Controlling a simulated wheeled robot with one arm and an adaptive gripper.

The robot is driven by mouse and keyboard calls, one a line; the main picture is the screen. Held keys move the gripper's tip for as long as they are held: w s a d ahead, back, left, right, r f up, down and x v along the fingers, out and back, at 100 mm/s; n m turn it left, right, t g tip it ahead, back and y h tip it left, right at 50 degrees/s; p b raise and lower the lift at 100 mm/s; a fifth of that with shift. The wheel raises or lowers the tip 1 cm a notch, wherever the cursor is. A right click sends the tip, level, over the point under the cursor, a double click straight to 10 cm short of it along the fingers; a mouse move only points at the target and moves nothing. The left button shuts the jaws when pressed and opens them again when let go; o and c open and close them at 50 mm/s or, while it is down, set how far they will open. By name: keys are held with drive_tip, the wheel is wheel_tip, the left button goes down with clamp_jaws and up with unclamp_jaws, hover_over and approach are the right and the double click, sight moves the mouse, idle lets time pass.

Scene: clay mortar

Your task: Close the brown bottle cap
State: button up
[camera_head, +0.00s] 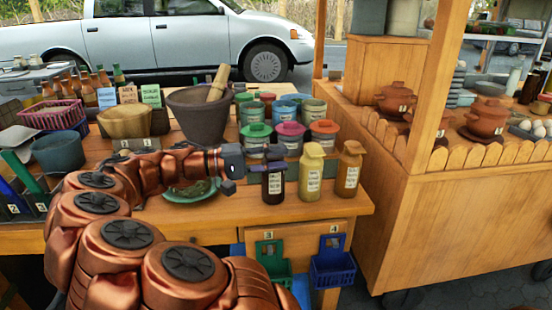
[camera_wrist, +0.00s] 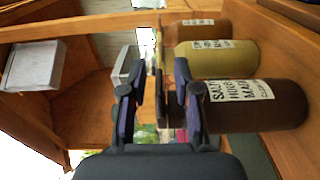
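A dark brown bottle (camera_head: 273,186) with a white label stands upright near the table's front edge, leftmost of three sauce bottles. It lies sideways in the wrist view (camera_wrist: 285,105). My gripper (camera_head: 252,168) is at its top; the wrist view shows the gripper (camera_wrist: 155,75) open, one finger overlapping the bottle's neck. A thin brown upright piece (camera_wrist: 162,108) shows between the fingers; I cannot tell for sure whether it is the cap. The cap's state is mostly hidden. A yellow bottle (camera_head: 310,176) and a lighter brown bottle (camera_head: 348,174) stand to the right.
Lidded colored pots (camera_head: 291,138) and a stone mortar (camera_head: 200,118) stand behind. A green plate (camera_head: 188,193) lies under my arm. The wooden table (camera_head: 330,207) ends just in front of the bottles. A wooden cart (camera_head: 470,215) stands at right.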

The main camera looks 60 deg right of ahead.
drive_tip(key=shift+w, duration=0.15)
drive_tip(key=v, duration=1.1)
drive_tip(key=shift+w+a, duration=0.25)
drive_tip(key=shift+a, duration=0.05)
drive_tip(key=shift+s, duration=0.1)
drive_tip(key=s+a+f+n+t+y, duration=0.3)
drive_tip(key=s+a+f+t+y, duration=0.15)
drive_tip(key=s, duration=0.55)
drive_tip(key=s+a+f+n+t+y, duration=0.3)
drive_tip(key=a+f, duration=0.4)
drive_tip(key=a, duration=0.4)
drive_tip(key=s+a+f+n+t+y, duration=0.35)
drive_tip(key=a+f, duration=0.35)
drive_tip(key=a, duration=0.4)
wheel_tip(320, 180, up, 25)
drive_tip(key=s+a+t+p, duration=0.1)
drive_tip(key=p, duration=2.3)
drive_tip(key=shift+r+y, duration=0.2)
drive_tip(key=shift+y, duration=0.1)
